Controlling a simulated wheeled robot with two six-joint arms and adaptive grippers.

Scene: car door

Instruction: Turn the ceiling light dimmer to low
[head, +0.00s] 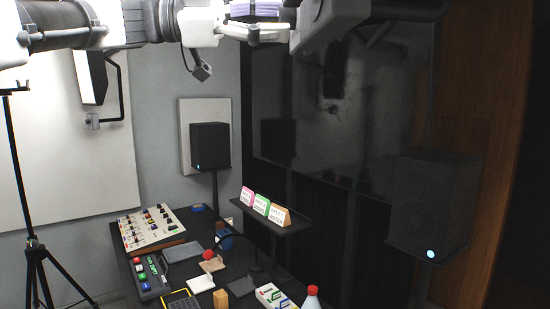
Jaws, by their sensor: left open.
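A mixing console (150,229) with sliders and coloured knobs stands at the back left of the desk. A small dark box (148,276) with coloured buttons lies in front of it. I cannot tell which control is the ceiling light dimmer. My right gripper is not in view.
The dark desk (195,219) also carries a wooden block (221,299), a red ball-shaped top (208,254) and a white bottle (312,298). Folded cards stand on a raised shelf (270,220). Speakers (210,146) (434,205) and a tripod (35,255) stand around.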

